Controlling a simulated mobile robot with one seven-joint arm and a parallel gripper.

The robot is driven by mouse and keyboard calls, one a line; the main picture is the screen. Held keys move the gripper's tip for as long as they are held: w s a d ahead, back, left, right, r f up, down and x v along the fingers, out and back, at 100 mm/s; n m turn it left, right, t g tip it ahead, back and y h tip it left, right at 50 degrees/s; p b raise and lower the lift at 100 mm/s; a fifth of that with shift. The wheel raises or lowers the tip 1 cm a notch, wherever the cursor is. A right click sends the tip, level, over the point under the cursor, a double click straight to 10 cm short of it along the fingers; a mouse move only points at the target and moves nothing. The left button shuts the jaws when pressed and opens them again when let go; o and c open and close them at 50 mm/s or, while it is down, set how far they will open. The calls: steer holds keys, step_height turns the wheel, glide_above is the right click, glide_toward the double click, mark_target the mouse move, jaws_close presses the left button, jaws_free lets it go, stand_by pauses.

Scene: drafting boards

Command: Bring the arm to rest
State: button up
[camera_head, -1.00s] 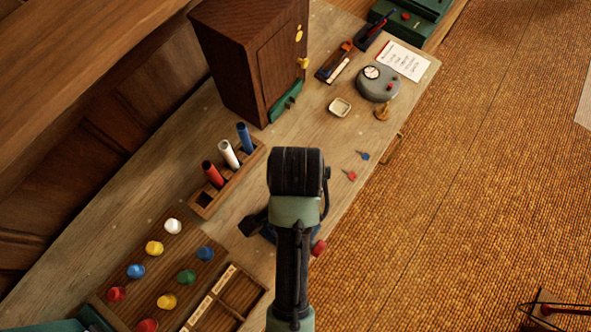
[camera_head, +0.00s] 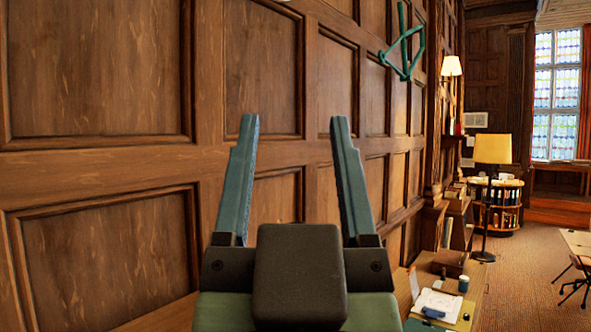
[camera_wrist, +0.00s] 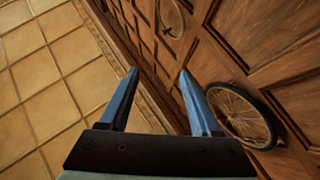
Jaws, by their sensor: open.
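My gripper (camera_head: 295,120) is large in the middle of the head view. Its two blue fingers point up and stand wide apart, with nothing between them. The panelled wall shows behind them. The dark palm and a green part of my arm are below. In the wrist view my gripper (camera_wrist: 158,73) also shows both fingers apart and empty. No held object shows in either view.
Wood panelling (camera_head: 95,70) fills the left and middle. A green frame (camera_head: 403,40) hangs on it. A spoked wheel (camera_wrist: 240,115) shows beside the right finger. A bench end with papers (camera_head: 437,303), a floor lamp (camera_head: 493,150) and open carpet (camera_head: 525,265) lie right.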

steer(key=shift+s+r+t+h, duration=0.3)
steer(key=shift+s+r+t, duration=0.2)
steer(key=shift+s+r, duration=0.4)
